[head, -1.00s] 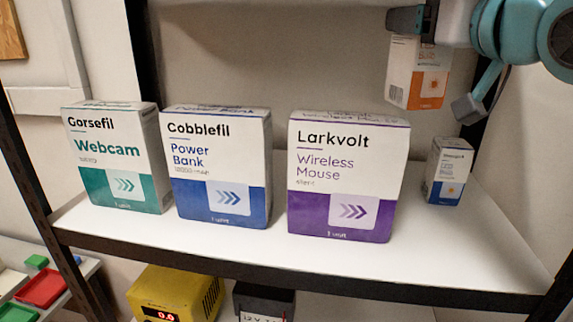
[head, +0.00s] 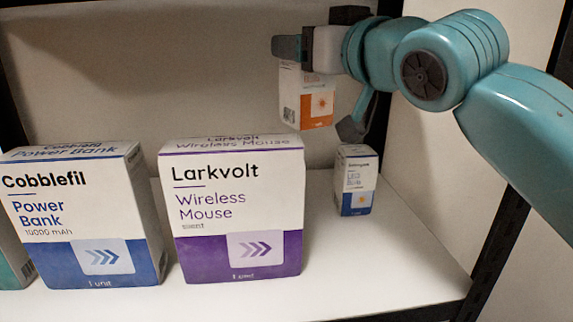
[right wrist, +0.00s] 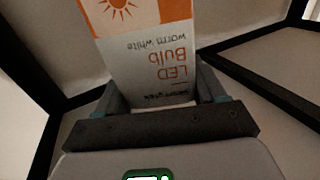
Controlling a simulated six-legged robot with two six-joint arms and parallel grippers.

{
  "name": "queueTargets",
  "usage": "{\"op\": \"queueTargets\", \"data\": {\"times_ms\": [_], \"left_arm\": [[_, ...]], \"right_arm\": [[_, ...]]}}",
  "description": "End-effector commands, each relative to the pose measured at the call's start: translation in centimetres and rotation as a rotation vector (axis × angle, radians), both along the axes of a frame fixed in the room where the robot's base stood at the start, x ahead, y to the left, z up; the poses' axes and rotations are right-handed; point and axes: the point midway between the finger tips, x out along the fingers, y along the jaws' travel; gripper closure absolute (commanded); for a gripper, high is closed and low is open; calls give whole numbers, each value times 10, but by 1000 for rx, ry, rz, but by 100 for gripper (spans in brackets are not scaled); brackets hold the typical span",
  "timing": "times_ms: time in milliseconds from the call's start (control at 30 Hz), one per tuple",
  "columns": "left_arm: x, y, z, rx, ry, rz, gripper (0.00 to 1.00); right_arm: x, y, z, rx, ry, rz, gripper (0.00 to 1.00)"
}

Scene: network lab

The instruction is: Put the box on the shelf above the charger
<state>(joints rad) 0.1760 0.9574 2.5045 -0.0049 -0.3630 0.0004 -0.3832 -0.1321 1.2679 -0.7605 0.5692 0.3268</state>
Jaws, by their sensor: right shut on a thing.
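A white-and-orange LED bulb box (head: 305,97) hangs in my right gripper (head: 303,62), above the back of the white shelf (head: 345,270). The box is apart from the shelf surface. In the right wrist view the same box (right wrist: 150,45) sits between the two fingers of the gripper (right wrist: 160,92), its "LED Bulb warm white" text upside down. No charger shows in these views now; the space under the shelf is out of view. My left gripper is not in view.
On the shelf stand a Larkvolt mouse box (head: 238,210), a Cobblefil power bank box (head: 82,215) and, at far left, a cut-off teal box (head: 14,262). A small white-and-blue bulb box (head: 356,180) stands farther back.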

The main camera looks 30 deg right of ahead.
Motion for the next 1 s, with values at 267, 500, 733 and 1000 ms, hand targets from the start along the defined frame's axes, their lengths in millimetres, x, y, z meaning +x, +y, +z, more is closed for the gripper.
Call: {"op": "queueTargets", "data": {"times_ms": [267,500,733,1000], "left_arm": [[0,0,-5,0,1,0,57],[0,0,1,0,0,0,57],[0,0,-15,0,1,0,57],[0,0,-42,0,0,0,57]], "right_arm": [[-1,-3,-77,-3,2,-5,75],[1,-4,-113,-2,0,-5,75],[2,-3,-141,0,-1,-1,75],[1,-3,-177,1,-1,-1,75]]}}
